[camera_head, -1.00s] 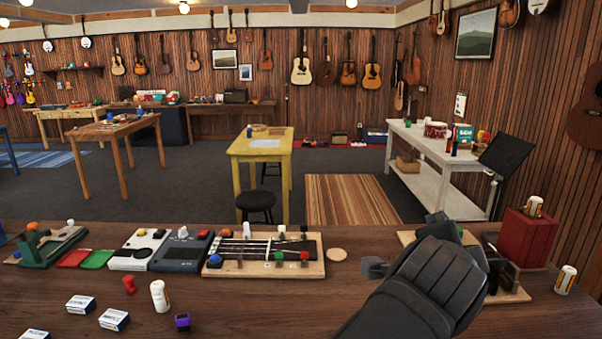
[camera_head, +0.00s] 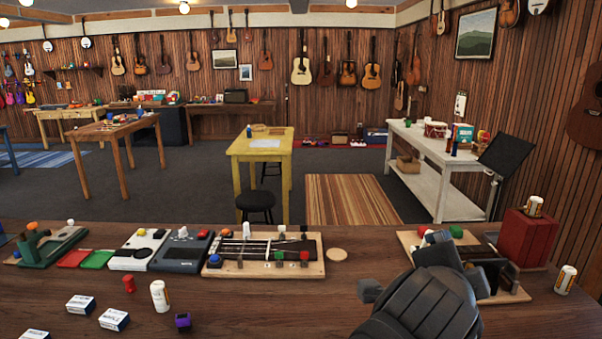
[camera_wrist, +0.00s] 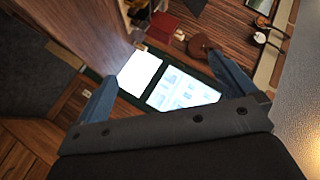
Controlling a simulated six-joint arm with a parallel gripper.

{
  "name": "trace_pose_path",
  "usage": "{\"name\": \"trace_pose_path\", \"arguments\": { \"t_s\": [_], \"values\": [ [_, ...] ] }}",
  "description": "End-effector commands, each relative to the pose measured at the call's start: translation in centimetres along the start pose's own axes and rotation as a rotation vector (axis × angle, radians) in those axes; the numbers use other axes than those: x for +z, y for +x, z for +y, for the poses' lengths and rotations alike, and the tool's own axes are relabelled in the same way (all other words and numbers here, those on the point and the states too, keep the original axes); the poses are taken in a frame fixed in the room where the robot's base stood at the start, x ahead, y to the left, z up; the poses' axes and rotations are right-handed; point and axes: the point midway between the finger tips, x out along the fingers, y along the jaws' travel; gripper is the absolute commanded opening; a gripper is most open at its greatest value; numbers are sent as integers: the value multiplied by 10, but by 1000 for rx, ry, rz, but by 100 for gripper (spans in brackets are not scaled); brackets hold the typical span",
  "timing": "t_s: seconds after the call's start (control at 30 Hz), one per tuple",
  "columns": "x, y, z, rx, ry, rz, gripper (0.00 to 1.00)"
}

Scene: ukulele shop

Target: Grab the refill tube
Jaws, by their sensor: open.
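Three small white cylinders with yellowish labels could be the refill tube; I cannot tell which is meant. One upright cylinder (camera_head: 160,296) stands on the bench at the left. Another cylinder (camera_head: 534,206) is on top of a red box at the right, and a third cylinder (camera_head: 565,279) stands on the bench right of that box. My gripper (camera_head: 405,271) is above the right half of the bench, apart from all three. In the wrist view its two fingers (camera_wrist: 165,86) are spread wide with nothing held between them.
A red box (camera_head: 524,239) and a wooden board with small parts (camera_head: 409,238) lie beyond and right of my gripper. A fretboard jig (camera_head: 318,265), small boxes (camera_head: 115,319) and a purple item (camera_head: 183,321) are left. The bench's front middle is clear.

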Motion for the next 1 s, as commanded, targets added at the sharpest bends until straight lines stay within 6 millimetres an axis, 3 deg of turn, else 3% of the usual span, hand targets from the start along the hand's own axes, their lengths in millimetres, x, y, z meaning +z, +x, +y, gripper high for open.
{"name": "trace_pose_path", "arguments": {
  "t_s": [0.07,0.2,0.3,0.63,0.77,1.0],
  "values": [
    [0,0,0,0,0,0,100],
    [0,0,0,0,0,0,72],
    [0,0,0,0,0,0,58],
    [-2,5,-7,-9,-29,0,58],
    [-5,24,-34,-47,-144,0,58],
    [6,76,-117,-187,-460,22,58]
  ]
}}
